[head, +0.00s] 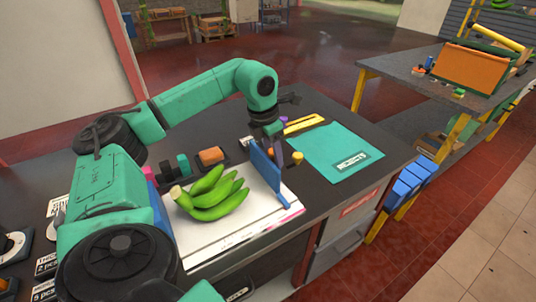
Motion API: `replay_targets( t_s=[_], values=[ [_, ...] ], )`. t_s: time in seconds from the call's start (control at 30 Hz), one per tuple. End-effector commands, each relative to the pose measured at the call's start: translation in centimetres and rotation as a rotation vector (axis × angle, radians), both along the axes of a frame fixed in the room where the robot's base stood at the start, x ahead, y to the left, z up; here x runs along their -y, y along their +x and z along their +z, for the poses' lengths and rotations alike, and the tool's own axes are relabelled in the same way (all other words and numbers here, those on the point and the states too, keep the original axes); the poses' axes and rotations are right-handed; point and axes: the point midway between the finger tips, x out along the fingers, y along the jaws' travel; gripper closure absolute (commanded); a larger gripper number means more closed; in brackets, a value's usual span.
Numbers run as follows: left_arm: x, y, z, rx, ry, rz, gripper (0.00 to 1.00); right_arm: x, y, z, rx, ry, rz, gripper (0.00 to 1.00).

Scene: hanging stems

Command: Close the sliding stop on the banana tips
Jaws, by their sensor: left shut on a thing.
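A bunch of green bananas (211,193) lies on a white board (213,236) on the dark bench, its stem end at the left and its tips towards the right. The blue sliding stop (262,171) is an upright plate across the board, just right of the tips. A narrow strip of white board seems to show between them. My left gripper (273,138) reaches over from the left and points down at the stop's far end. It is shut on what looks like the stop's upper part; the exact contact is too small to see. My right gripper is not in view.
A teal mat (334,150) and a yellow-ended peg (297,157) lie right of the stop. An orange block (211,156) and dark blocks stand behind the board. A second table (425,80) with an orange crate (466,68) stands back right.

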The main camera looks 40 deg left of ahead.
Motion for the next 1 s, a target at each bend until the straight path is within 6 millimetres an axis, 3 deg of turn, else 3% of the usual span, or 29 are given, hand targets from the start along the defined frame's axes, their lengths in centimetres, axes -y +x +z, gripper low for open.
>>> replay_targets(
  t_s=[0.37, 1.0],
  values=[
    [0.0, -0.1, -0.2, -0.001, -0.001, 0.0, 0.9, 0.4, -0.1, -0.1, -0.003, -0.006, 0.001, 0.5],
    [-0.6, -2.0, -0.2, -0.004, 0.0, 0.0, 0.9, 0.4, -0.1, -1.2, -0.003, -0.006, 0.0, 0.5]
  ],
)
